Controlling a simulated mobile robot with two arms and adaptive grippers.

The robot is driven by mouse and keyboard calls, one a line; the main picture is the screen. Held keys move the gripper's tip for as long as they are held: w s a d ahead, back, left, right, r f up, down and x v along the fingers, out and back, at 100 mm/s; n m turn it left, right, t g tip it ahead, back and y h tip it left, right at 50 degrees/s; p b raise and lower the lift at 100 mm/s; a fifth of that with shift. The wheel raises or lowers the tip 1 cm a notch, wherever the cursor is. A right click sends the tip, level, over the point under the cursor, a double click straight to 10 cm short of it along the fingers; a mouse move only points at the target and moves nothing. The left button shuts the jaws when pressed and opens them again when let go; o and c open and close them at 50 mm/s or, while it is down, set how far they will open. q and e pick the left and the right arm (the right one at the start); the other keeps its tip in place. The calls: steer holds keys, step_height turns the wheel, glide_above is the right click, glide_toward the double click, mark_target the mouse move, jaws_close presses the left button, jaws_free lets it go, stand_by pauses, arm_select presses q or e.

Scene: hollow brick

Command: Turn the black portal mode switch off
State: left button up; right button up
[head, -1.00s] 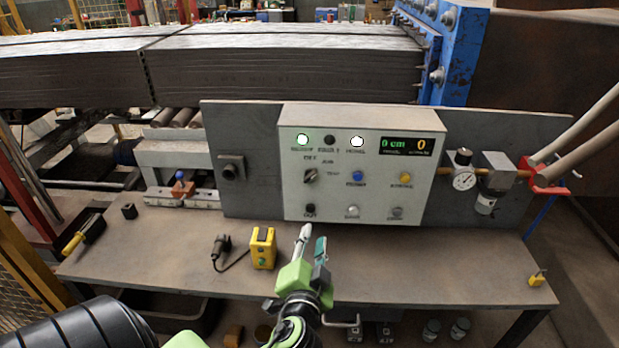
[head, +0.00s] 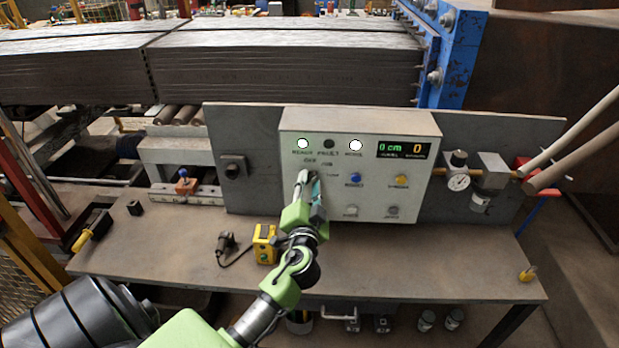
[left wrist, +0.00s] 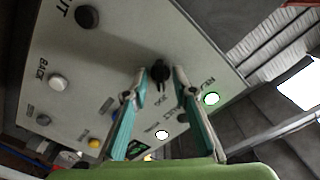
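The black mode switch is a small rotary knob on the front of the light grey control box (head: 360,122). In the left wrist view the black knob (left wrist: 160,72) sits between my two fingertips, with a gap on each side. My left gripper (head: 308,178) is open at the panel, its fingers pointing at the knob and largely covering it in the head view. It also shows in the left wrist view (left wrist: 161,78), with teal pads on both fingers. I cannot tell the knob's exact setting. My right gripper is not in view.
The box also has a blue button (head: 354,180), a yellow button (head: 401,180), lit white lamps and a green display (head: 403,150). A yellow device (head: 264,244) with a cable stands on the bench (head: 400,270). A pressure gauge (head: 459,183) is at the right.

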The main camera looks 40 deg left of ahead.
arm_select(q)
steer(key=shift+w+a, duration=0.3)
steer(key=shift+w, duration=0.05)
steer(key=shift+c, duration=0.4)
jaws_close()
steer(key=shift+f, duration=0.1)
